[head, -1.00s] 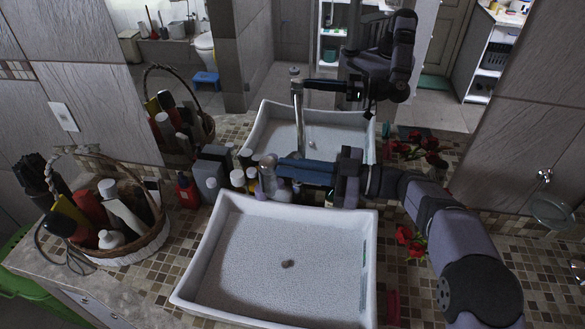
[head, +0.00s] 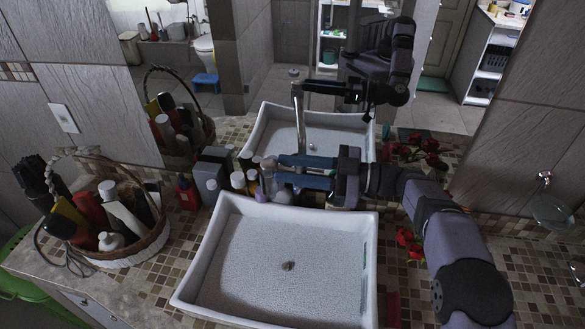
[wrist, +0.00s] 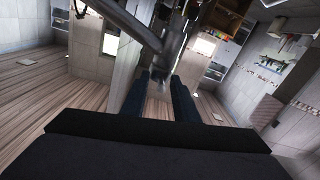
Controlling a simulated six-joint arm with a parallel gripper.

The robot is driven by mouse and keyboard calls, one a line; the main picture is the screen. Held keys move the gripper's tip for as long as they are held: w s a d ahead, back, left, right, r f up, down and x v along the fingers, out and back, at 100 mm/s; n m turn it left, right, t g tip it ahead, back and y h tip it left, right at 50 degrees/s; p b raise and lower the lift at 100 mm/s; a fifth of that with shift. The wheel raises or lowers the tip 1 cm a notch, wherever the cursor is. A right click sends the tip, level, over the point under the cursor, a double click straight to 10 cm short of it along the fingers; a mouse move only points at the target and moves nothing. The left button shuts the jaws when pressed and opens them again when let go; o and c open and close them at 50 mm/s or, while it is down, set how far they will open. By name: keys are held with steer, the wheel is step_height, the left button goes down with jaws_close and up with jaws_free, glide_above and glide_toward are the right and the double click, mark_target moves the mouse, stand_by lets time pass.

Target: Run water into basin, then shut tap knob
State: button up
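The white basin (head: 371,285) sits on the tiled counter, with a grey speckled floor and a brown drain spot. I see no clear stream, and cannot tell whether water lies in it. The chrome tap (head: 267,178) stands behind the basin, partly hidden by my gripper; its tall body shows in the mirror. My gripper (head: 280,172) points left at the tap's upper part, its fingers apart. In the wrist view, the fingers of my gripper (wrist: 159,90) are spread, and the chrome tap spout (wrist: 125,22) passes beyond them. The knob is unclear; I cannot tell whether the fingers touch it.
A wicker basket (head: 140,250) of bottles stands on the left. Red roses (head: 408,238) lie right of the basin under my arm. The mirror stands close behind.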

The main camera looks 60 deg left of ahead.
steer(key=b+v, duration=0.4)
steer(key=v, duration=0.3)
steer(key=shift+d, duration=0.15)
steer(key=shift+w, duration=0.15)
